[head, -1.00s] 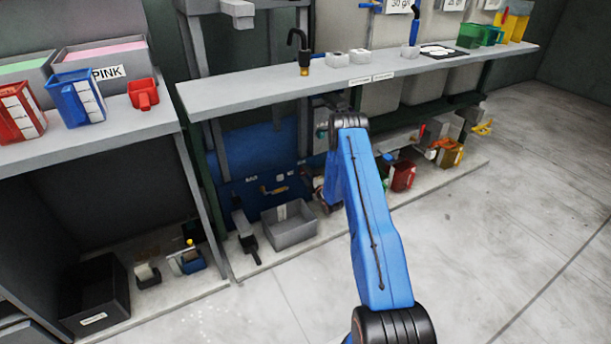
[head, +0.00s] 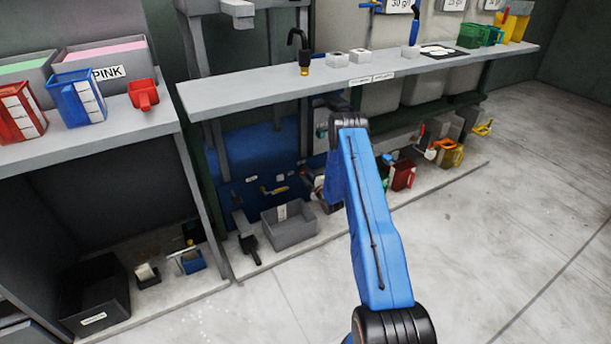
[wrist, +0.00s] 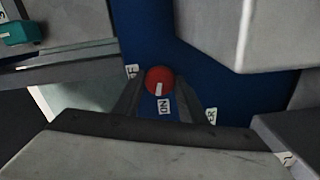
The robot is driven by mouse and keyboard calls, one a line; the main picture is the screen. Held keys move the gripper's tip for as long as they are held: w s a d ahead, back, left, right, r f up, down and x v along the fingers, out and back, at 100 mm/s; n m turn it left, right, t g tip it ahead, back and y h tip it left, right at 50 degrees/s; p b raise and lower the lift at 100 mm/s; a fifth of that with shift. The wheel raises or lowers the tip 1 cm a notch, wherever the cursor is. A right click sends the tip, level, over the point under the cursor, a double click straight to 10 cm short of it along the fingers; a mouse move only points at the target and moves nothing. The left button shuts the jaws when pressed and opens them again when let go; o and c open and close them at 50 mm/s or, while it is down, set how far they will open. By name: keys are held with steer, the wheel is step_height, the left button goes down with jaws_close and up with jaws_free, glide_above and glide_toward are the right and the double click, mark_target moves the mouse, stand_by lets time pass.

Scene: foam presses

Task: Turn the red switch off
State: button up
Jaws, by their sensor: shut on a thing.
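The red switch (wrist: 160,76) is a round red knob with a white mark on its face. It sits on a blue panel (wrist: 222,87) in the wrist view. My gripper (wrist: 160,90) is shut on it, with one dark finger at each side of the knob. A small white label with dark letters lies just below the knob, between the fingers. In the head view my blue arm reaches toward the bench, and my gripper and the switch are hidden behind it.
A grey bench top (head: 250,84) stands above the blue panel (head: 240,150). A grey bin (head: 290,232) and several tools lie on the low shelf. In the wrist view a grey block (wrist: 240,30) stands close at the upper right. The floor at right is clear.

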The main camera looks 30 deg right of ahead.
steer(key=m, duration=1.1)
steer(key=shift+f, duration=0.1)
steer(key=shift+m, duration=1.9)
steer(key=o, duration=1)
steer(key=shift+s, duration=0.1)
steer(key=s, duration=1.7)
steer(key=shift+s+d, duration=0.15)
steer(key=shift+d, duration=0.2)
